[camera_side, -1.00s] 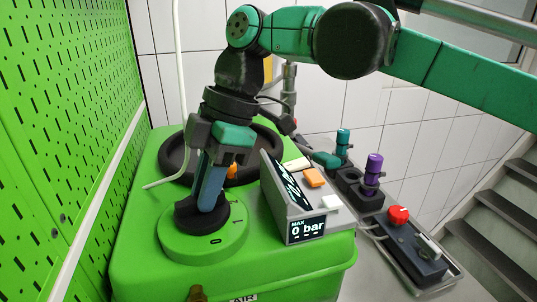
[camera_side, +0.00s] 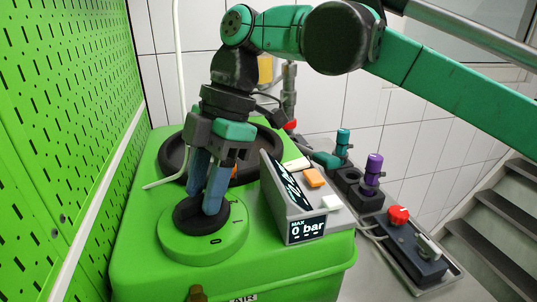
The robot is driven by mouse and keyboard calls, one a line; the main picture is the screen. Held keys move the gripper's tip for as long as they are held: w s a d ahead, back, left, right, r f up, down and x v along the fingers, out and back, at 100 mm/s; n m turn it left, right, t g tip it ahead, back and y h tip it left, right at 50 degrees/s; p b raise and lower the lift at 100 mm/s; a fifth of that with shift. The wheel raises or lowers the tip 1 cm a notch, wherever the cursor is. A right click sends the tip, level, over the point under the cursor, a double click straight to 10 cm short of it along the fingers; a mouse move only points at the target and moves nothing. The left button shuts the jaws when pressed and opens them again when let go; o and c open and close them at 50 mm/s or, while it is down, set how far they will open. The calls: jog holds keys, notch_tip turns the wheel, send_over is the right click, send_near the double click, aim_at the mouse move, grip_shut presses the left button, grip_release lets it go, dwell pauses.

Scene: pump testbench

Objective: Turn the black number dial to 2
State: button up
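The black number dial (camera_side: 184,216) sits on a round green base (camera_side: 232,240) on the green cabinet, low left of centre. My gripper (camera_side: 204,204) points down at the dial from above, its two blue fingers side by side. The fingertips are at the dial's top. The fingers and the viewing angle hide the middle of the dial. I cannot tell whether the fingers clamp the dial's grip or stand loosely around it. The dial's number is not readable.
A grey display box (camera_side: 289,230) reading "MAX 0 bar" stands close right of the dial. A dark ring (camera_side: 171,160) lies behind. Teal (camera_side: 343,142) and purple (camera_side: 373,170) fittings and a red button (camera_side: 399,215) are farther right. A green perforated wall (camera_side: 65,130) is left.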

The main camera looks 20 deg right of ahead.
dwell(0.4)
